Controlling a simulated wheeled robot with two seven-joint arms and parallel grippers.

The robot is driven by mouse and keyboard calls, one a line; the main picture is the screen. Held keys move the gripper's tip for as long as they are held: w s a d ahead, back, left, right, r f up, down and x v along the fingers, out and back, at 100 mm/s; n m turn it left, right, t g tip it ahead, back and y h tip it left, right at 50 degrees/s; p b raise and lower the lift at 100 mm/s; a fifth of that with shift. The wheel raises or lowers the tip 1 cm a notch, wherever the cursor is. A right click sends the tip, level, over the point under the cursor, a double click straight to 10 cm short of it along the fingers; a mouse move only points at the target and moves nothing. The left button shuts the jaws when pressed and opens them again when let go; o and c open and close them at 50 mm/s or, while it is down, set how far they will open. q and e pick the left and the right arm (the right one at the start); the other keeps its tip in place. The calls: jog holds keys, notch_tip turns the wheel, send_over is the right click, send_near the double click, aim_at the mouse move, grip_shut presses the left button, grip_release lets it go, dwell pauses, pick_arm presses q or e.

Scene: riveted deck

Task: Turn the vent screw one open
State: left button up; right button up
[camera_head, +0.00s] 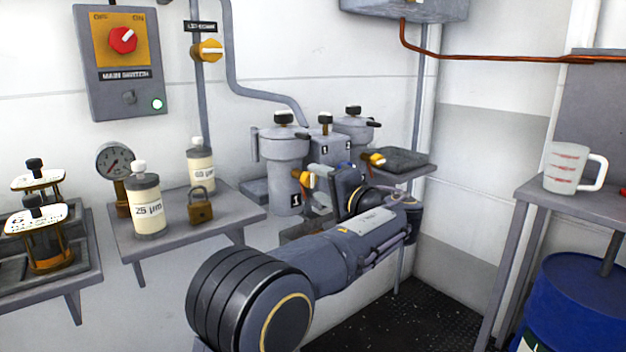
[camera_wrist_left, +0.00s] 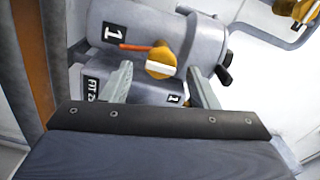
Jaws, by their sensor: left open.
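A grey filter canister marked 1 (camera_head: 284,165) stands on the back bench. A black knob (camera_head: 284,118) tops its lid; I take this as vent screw one, though no label on it is readable. In the left wrist view a dark knob (camera_wrist_left: 223,75) shows at the canister's right end, beyond the right finger. A yellow valve knob with a white bar (camera_head: 306,180) is on the canister's front; it also shows in the wrist view (camera_wrist_left: 160,64). My left gripper (camera_head: 319,181) is open and empty, its fingers pointing toward the yellow knob. My right gripper is out of view.
Another yellow valve (camera_head: 374,160) is behind my left wrist. A gauge (camera_head: 115,160), bottles (camera_head: 147,205) and a padlock (camera_head: 201,207) occupy the left shelf. Dark floor shows at the lower right.

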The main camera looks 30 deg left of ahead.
pick_arm(q)
jog(key=v, duration=0.4)
jog(key=shift+d+p, duration=0.2)
jog(key=shift+p, duration=0.1)
jog(key=s+a+f+g+h, duration=0.3)
jog(key=s+a+f+h, duration=0.2)
jog(key=s+a+f, duration=0.3)
jog(key=s+d+f+h, duration=0.1)
jog(key=s+f+h, duration=0.5)
jog(key=s+f, duration=0.25)
jog(key=s+d+f+n+t+h, duration=0.1)
jog(key=s+d+f+h, duration=0.2)
jog(key=s+d, duration=0.25)
jog(key=s+d+f+n+h, duration=0.1)
jog(key=s+d+f+h, duration=0.15)
jog(key=s+d, duration=0.35)
jog(key=s+d+f+n+t+h, duration=0.1)
jog(key=s+d+f+n+h, duration=0.1)
jog(key=s+d+h, duration=0.35)
notch_tip(320, 180, up, 32)
jog(key=s+a+y+p, duration=0.1)
jog(key=p, duration=3.1)
jog(key=shift+a+y, duration=0.3)
